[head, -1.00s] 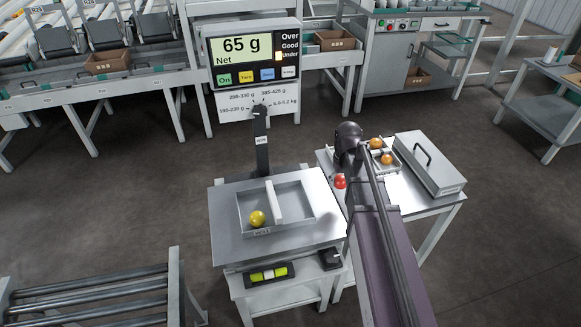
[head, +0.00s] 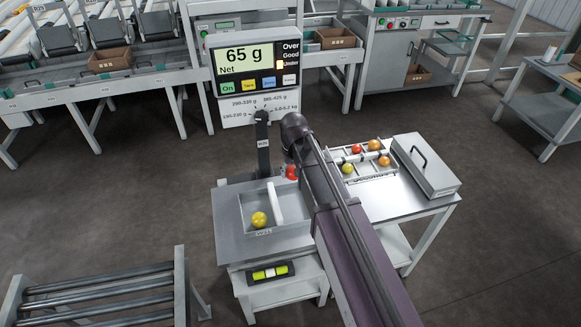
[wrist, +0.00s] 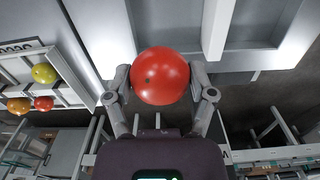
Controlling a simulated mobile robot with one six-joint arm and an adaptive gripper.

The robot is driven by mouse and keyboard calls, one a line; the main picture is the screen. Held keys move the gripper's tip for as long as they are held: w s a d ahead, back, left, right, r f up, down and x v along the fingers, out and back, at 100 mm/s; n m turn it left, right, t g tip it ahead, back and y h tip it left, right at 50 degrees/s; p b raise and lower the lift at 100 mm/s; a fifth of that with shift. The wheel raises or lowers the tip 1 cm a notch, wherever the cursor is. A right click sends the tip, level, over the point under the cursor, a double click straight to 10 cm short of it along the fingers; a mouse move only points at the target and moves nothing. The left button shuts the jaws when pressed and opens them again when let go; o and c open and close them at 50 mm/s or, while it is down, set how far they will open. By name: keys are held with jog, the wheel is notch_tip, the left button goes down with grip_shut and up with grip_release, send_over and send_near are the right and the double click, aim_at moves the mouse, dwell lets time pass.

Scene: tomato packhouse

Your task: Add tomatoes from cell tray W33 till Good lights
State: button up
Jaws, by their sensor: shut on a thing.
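My gripper (wrist: 160,85) is shut on a red tomato (wrist: 160,76), held between both fingers in the wrist view. In the head view the red tomato (head: 291,173) is above the right side of the scale, partly covered by my gripper. The two-part weighing tray (head: 246,226) sits on the scale with one yellow tomato (head: 259,220) in its left part. The display (head: 244,57) reads 65 g Net, and the lamp (head: 280,65) beside Under is lit. The cell tray (head: 368,179) on the right table holds red, orange and yellow-green tomatoes; its label is unreadable.
A grey lidded box (head: 425,165) with a handle stands right of the cell tray. The scale's dark post (head: 263,155) rises behind the platform. A roller conveyor (head: 100,285) is at the lower left. My arm hides part of the right table.

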aim_at(290, 197)
jog(key=shift+s+a+r, duration=0.1)
jog(key=shift+a+r, duration=0.1)
jog(key=shift+a, duration=0.4)
jog(key=shift+f, duration=0.15)
notch_tip(290, 197, down, 9)
jog(key=b, duration=0.9)
jog(key=shift+f+b, duration=0.6)
jog(key=shift+b, duration=0.05)
dwell(1.2)
jog(key=o, duration=0.7)
jog(key=shift+c, duration=0.7)
